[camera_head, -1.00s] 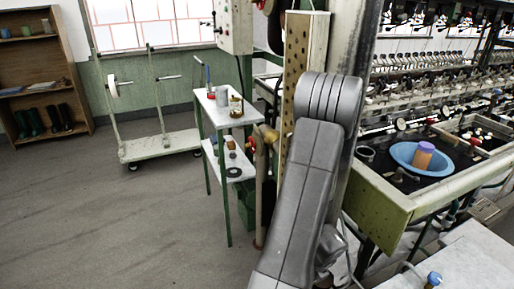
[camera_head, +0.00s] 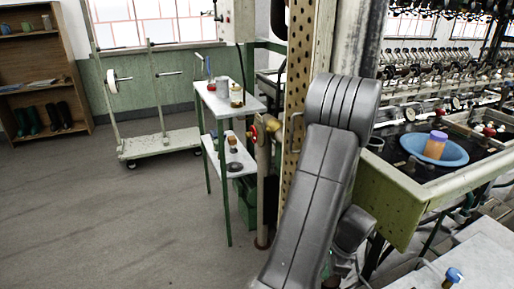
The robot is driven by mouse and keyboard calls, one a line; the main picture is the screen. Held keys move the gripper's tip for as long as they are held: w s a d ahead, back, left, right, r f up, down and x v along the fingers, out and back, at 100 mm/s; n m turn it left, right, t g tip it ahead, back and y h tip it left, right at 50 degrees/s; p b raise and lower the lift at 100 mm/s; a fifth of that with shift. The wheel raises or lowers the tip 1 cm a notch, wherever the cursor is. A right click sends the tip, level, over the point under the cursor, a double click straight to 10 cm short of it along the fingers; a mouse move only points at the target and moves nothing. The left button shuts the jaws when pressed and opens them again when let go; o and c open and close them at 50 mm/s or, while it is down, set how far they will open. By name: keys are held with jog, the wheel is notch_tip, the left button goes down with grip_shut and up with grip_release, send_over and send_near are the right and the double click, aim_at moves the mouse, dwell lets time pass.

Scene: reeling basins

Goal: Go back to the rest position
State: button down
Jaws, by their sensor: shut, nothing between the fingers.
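My grey arm (camera_head: 310,190) rises from the bottom middle of the head view, bent at a rounded elbow (camera_head: 343,100). Part of another grey link of mine shows low behind it. My gripper is not visible in this view. A light blue bowl (camera_head: 457,158) sits in the dark basin at the right, with an orange cylinder with a purple top (camera_head: 435,146) standing in it. The arm is apart from the bowl in the picture.
The basin (camera_head: 395,205) and reeling machine fill the right side. A perforated post (camera_head: 300,95) and a pipe with a red valve stand behind my arm. A small shelf stand (camera_head: 228,108), a white trolley (camera_head: 160,143) and a wooden shelf (camera_head: 40,60) stand left. The left floor is clear.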

jog(key=shift+w+d+r+n+g+b, duration=0.1)
jog(key=shift+w+d+n+g+b, duration=0.2)
jog(key=shift+d+n, duration=0.55)
jog(key=shift+w+d+n+g+p, duration=0.1)
jog(key=shift+w+d+n, duration=0.35)
jog(key=shift+n, duration=0.65)
jog(key=shift+w+d+r+n+g+b, duration=0.1)
jog(key=shift+w+d+n+g+b, duration=0.15)
jog(key=shift+d+n, duration=0.6)
jog(key=shift+a, duration=0.1)
